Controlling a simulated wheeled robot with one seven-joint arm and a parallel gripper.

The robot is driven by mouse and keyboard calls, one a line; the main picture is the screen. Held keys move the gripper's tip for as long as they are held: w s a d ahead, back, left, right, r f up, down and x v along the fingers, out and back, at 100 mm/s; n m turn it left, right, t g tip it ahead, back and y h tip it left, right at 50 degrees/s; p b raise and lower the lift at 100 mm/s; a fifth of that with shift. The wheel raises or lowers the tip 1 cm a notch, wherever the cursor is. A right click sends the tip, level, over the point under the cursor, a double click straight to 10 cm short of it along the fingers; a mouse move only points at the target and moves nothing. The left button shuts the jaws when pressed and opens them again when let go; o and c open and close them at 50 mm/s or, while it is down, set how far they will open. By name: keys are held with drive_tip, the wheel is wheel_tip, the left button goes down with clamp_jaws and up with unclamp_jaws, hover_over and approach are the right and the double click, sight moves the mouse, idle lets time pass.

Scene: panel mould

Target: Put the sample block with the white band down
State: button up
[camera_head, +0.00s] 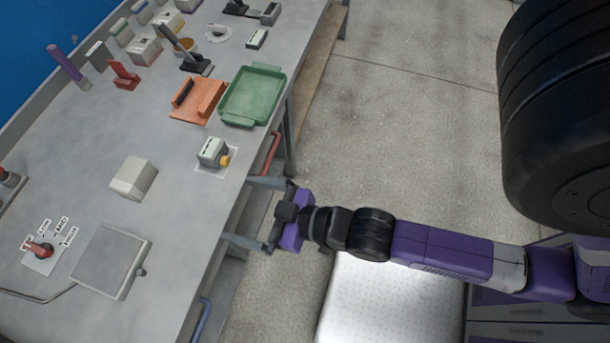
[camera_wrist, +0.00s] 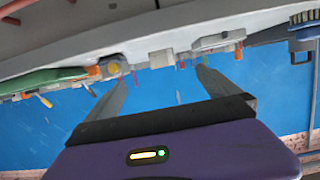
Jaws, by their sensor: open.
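My gripper (camera_head: 236,209) is open, with nothing between its two fingers. Its fingers point left at the near edge of the grey bench (camera_head: 165,215). In the wrist view the open fingers (camera_wrist: 160,78) show apart with blue background between them. I cannot pick out a white-banded sample block for certain.
A device with a yellow knob (camera_head: 224,160) sits just beyond my gripper. Beyond it are an orange holder (camera_head: 198,98) and a green tray (camera_head: 252,96). A grey square plate (camera_head: 108,262) and red-handled switch (camera_head: 40,250) are nearer.

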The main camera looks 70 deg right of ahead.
drive_tip(key=r+v, duration=0.1)
drive_tip(key=v, duration=0.6)
drive_tip(key=w+r+v, duration=0.1)
drive_tip(key=r+v, duration=0.1)
drive_tip(key=v, duration=0.6)
drive_tip(key=shift+s+r, duration=0.3)
drive_tip(key=shift+r, duration=0.1)
